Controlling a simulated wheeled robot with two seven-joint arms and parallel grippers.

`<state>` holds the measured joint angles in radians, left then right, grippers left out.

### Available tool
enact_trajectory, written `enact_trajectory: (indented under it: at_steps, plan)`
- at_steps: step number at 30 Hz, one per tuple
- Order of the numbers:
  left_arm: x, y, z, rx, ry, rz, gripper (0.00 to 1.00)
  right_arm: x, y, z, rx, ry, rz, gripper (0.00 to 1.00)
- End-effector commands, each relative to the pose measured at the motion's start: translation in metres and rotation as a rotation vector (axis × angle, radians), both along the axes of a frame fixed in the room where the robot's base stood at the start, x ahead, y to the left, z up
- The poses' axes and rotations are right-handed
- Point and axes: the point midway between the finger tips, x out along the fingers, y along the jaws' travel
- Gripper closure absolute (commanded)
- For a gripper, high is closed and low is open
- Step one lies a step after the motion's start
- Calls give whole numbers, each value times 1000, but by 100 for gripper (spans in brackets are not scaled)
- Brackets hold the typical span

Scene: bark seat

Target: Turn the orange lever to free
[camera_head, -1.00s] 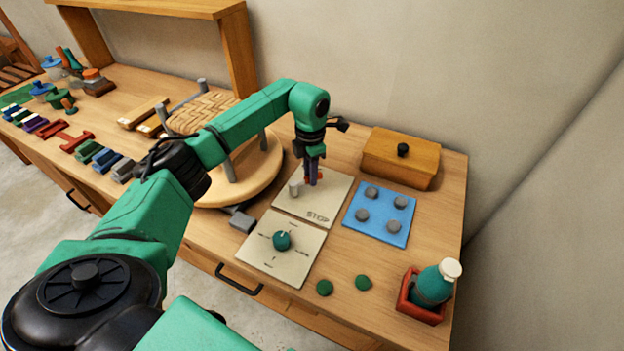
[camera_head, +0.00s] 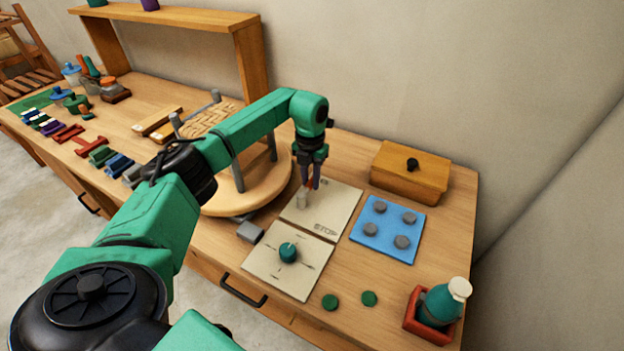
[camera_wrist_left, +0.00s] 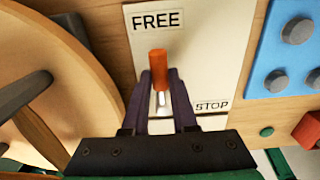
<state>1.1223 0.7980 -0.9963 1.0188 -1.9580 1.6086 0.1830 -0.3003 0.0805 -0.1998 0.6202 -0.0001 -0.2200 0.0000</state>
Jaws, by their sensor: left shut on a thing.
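The orange lever (camera_wrist_left: 159,68) stands on a pale plate (camera_wrist_left: 187,70) with a FREE label at the top and a STOP label at the lower right. In the left wrist view its orange end is just below the FREE label, well away from STOP. My left gripper (camera_wrist_left: 160,82) is shut on the lever, one dark finger on each side. In the head view the left gripper (camera_head: 312,184) reaches down over the same plate (camera_head: 340,205) and mostly hides the lever; a pale post (camera_head: 303,199) shows beside the fingers. My right gripper is out of view.
A dial plate with a teal knob (camera_head: 288,252) adjoins in front. A blue pad (camera_head: 383,238) with grey discs lies right, a wooden box (camera_head: 410,172) behind it. A round wooden stand (camera_head: 232,203) with a woven seat is close left. A teal bottle (camera_head: 443,302) stands front right.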

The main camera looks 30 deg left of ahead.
Motion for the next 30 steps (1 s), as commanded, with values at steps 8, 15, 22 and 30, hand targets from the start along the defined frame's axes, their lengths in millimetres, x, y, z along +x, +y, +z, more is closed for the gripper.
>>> enact_trajectory:
  at_steps: [8,15,22,30]
  plan:
    - [3,2,4,-1,-12,19,100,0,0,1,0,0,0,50]
    - [3,2,4,0,-12,19,51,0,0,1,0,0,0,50]
    - [1,1,2,0,-6,16,44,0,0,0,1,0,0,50]
    - [2,1,17,0,-7,14,44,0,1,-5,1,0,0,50]
